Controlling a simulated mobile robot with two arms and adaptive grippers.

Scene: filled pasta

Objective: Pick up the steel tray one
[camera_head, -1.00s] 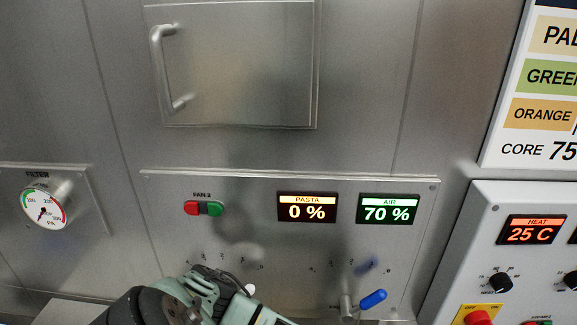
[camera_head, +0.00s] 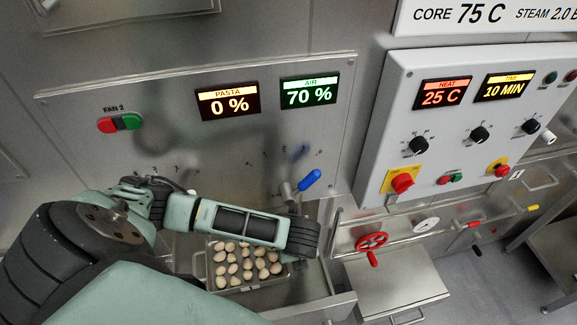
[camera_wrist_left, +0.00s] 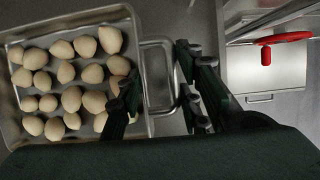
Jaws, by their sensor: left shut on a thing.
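The steel tray (camera_head: 205,271) shows below the display panel in the head view, partly behind my left arm. It holds several pale round filled pasta pieces (camera_head: 233,268). In the left wrist view the tray (camera_wrist_left: 10,103) fills the left side, with a wire-like steel handle (camera_wrist_left: 158,42) on its right side. My left gripper (camera_wrist_left: 157,92) is at that handle, its dark fingers either side of it, shut on the tray by the handle. In the head view its fingers are hidden under the wrist. My right gripper is in neither view.
A blue-handled lever (camera_head: 309,181) stands just above my left wrist. A white control box (camera_head: 440,135) with knobs is at the right. Below it are a red valve wheel (camera_head: 371,241) and a steel box (camera_head: 392,280). Open floor (camera_head: 480,285) lies at lower right.

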